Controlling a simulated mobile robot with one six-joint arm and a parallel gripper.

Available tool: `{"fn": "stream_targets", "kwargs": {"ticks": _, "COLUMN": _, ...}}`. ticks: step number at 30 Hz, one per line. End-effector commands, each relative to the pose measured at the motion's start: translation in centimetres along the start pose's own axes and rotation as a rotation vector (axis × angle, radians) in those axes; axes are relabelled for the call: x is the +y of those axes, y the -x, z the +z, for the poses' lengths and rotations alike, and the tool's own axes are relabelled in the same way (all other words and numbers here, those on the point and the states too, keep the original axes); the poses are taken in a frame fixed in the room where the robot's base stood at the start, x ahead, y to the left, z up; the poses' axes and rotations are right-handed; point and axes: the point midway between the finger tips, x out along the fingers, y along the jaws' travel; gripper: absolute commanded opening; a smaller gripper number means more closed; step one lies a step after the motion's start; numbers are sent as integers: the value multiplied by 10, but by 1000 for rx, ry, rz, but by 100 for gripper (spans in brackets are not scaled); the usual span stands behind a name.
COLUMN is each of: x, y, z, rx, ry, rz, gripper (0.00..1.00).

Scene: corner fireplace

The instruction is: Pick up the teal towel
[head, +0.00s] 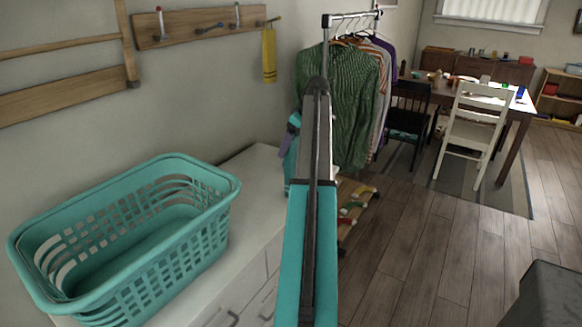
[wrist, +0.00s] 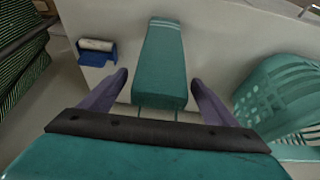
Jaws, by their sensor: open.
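The teal towel (wrist: 163,55) shows in the middle of the wrist view as a long flat piece with pale stripes across its upper end in the picture. It lies between the lines of my two greyish-purple fingers. My gripper (wrist: 158,79) is open, one finger on each side of the towel, with a gap on both sides. I cannot tell how far beyond the fingertips the towel is. In the head view my arm hides most of my gripper, and I cannot make out the towel for certain there.
A teal laundry basket (head: 222,207) stands on the white cabinet (head: 262,172); it also shows in the wrist view (wrist: 285,92). A yellow towel (head: 269,54) hangs from a wall hook rack. A clothes rail (head: 350,15) stands behind my arm.

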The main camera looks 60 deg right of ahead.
Motion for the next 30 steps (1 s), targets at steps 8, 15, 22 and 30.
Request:
{"fn": "stream_targets", "kwargs": {"ticks": 8, "x": 0, "y": 0, "z": 0, "rx": 0, "ry": 0, "rz": 0, "gripper": 82}}
{"fn": "stream_targets", "kwargs": {"ticks": 15, "x": 0, "y": 0, "z": 0, "rx": 0, "ry": -1, "rz": 0, "gripper": 70}}
{"fn": "stream_targets", "kwargs": {"ticks": 22, "x": 0, "y": 1, "z": 1, "rx": 0, "ry": -1, "rz": 0, "gripper": 31}}
{"fn": "stream_targets", "kwargs": {"ticks": 30, "x": 1, "y": 1, "z": 0, "rx": 1, "ry": -1, "rz": 0, "gripper": 14}}
